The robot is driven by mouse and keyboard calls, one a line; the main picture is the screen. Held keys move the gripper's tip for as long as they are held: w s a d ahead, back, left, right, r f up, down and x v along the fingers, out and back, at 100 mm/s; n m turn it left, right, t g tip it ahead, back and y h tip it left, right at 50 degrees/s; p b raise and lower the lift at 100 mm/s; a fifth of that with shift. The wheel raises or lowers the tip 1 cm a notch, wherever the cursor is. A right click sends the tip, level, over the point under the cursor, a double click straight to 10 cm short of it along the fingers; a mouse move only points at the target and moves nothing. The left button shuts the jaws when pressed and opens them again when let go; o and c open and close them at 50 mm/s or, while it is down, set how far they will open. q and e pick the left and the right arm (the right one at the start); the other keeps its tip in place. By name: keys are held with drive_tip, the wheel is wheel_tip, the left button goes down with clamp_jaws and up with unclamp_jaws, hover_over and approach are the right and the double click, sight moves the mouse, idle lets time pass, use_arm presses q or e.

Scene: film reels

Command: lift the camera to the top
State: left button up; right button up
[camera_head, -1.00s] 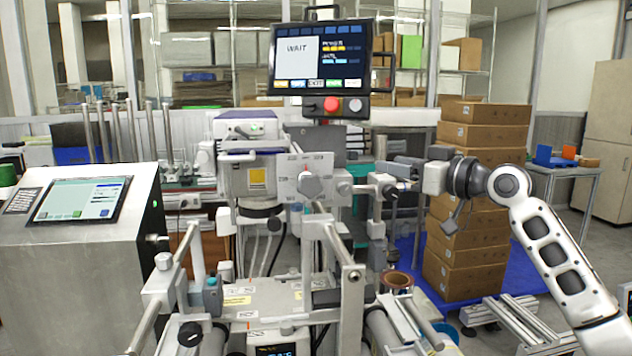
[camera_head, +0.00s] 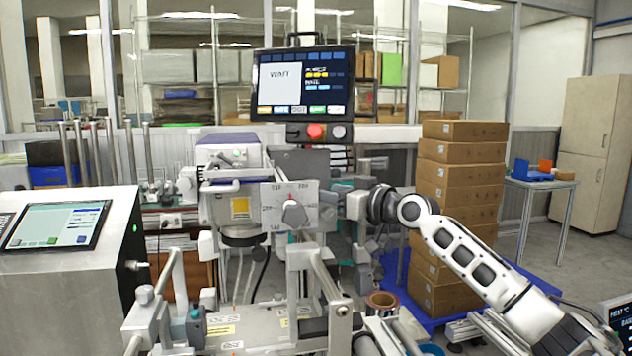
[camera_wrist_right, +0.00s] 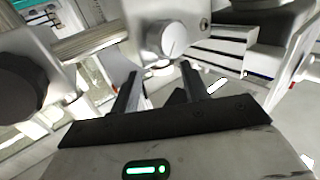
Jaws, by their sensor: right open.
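A boxy unit with purple trim (camera_head: 228,153), which looks like the camera, sits on the machine's mount left of centre in the head view. A light plate with a dial knob (camera_head: 293,213) stands in front of it. My right gripper is at the plate's right side, its fingers hard to make out there. In the right wrist view my right gripper (camera_wrist_right: 158,76) is open, with two dark fingers apart. A silver block with a round knob (camera_wrist_right: 175,40) lies just beyond the fingertips. I cannot tell whether they touch it. My left gripper is not in view.
A monitor (camera_head: 303,84) with a red button below stands above the machine. A console with a touchscreen (camera_head: 57,226) is at left. Stacked cardboard boxes (camera_head: 458,176) stand behind my right arm. A brown ring-shaped roll (camera_head: 382,303) lies low in front.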

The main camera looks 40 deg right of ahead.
sight(316, 185)
drive_tip(key=w+p, duration=0.1)
drive_tip(key=w, duration=0.3)
drive_tip(key=shift+w+a+p, duration=0.15)
drive_tip(key=shift+w+p, duration=0.15)
drive_tip(key=shift+w, duration=0.25)
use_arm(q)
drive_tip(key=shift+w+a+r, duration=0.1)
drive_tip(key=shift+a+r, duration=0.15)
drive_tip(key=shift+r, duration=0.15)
